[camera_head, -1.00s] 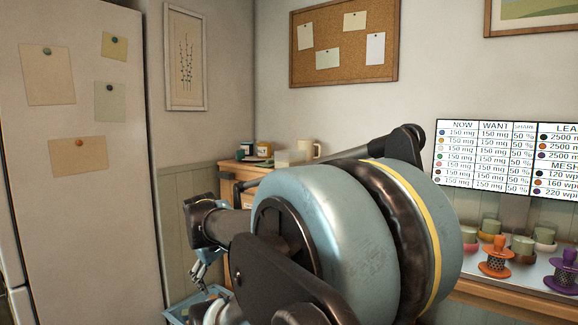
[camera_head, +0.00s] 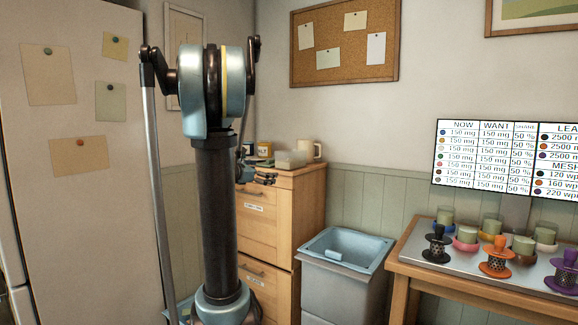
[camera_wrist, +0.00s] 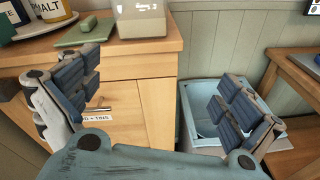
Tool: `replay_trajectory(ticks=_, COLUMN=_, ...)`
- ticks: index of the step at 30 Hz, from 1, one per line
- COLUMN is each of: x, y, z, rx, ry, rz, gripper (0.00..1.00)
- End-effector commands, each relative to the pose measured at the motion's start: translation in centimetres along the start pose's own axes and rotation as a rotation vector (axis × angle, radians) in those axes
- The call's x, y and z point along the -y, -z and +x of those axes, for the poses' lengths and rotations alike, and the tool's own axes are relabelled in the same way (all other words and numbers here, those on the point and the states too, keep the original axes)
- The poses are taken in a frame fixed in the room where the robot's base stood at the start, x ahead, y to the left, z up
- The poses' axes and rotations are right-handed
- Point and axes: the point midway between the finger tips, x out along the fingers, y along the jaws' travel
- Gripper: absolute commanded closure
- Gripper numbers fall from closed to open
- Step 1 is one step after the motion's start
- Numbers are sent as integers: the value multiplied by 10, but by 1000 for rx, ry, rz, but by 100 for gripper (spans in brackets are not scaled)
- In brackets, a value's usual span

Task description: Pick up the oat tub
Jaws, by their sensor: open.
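No label reading "oat" is legible, so I cannot tell for sure which container is the oat tub. A pale, see-through tub (camera_head: 290,159) stands on the wooden cabinet near its front edge; its lower part shows at the top of the wrist view (camera_wrist: 140,20). A yellow-and-white jar marked MALT (camera_wrist: 55,9) and a dark blue jar (camera_wrist: 14,12) stand left of it. My gripper (camera_wrist: 157,100) is open and empty, in front of the cabinet's drawer fronts and below its top. In the head view, my gripper (camera_head: 262,178) shows beside the cabinet's upper front, partly hidden by my arm.
A flat green item (camera_wrist: 85,31) lies on the cabinet top (camera_wrist: 120,48). A blue-rimmed bin (camera_head: 345,245) stands right of the cabinet. A table with cups and coloured spools (camera_head: 497,258) is further right.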

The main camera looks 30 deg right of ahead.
Motion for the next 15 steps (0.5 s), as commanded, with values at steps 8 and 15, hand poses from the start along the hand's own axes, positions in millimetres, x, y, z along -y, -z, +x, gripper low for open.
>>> replay_trajectory(ticks=8, x=-30, y=-18, z=34, rx=125, ry=-29, rz=-242, gripper=0)
replay_trajectory(ticks=15, x=-33, y=-23, z=62, rx=137, ry=-27, rz=-264, gripper=0)
